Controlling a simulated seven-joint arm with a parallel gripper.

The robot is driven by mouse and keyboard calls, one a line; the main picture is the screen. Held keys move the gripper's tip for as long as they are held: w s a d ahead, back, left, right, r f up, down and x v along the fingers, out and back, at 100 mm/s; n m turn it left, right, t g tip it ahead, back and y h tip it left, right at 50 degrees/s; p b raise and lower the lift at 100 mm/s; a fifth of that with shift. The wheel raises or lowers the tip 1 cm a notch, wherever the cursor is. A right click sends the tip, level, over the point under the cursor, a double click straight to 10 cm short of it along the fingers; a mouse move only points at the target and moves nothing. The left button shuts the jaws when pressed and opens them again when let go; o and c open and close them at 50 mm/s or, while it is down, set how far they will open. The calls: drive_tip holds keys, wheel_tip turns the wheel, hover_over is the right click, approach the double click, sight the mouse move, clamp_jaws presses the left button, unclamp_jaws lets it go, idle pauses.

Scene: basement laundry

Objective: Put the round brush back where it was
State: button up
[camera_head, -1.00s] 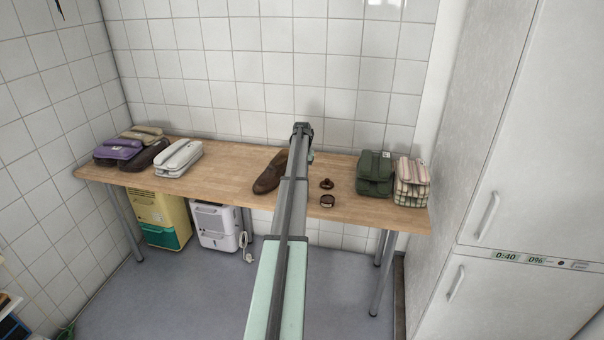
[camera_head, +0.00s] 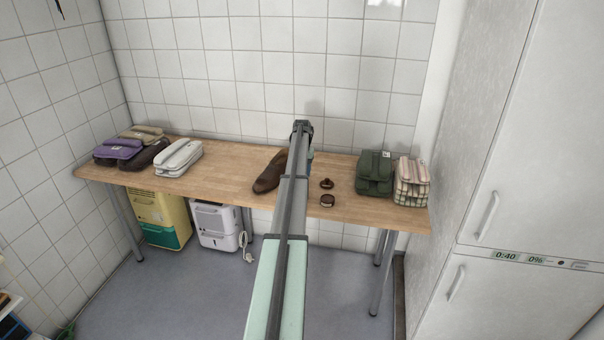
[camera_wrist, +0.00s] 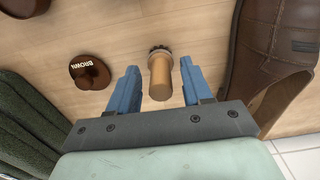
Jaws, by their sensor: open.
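The round brush (camera_wrist: 160,76) shows in the wrist view, with a light wooden handle and dark bristles at its far end. My gripper (camera_wrist: 159,67) is open, with one blue finger on each side of the brush. A gap shows between the handle and each finger. I cannot tell whether the brush is standing or lying. In the head view my arm hides the brush and most of the gripper. A brown shoe (camera_head: 267,175) lies left of the arm; it also fills the right of the wrist view (camera_wrist: 272,45).
Two small brown items, one (camera_head: 327,184) behind the other (camera_head: 327,201), sit right of my arm on the wooden table (camera_head: 232,175). A round item marked BROWN (camera_wrist: 90,72) is left of my gripper. Green (camera_head: 375,175) and checked (camera_head: 412,183) bags stand at the right; several cases at the left.

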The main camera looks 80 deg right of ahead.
wheel_tip(320, 180, up, 11)
drive_tip(key=shift+r, duration=0.15)
idle(0.4)
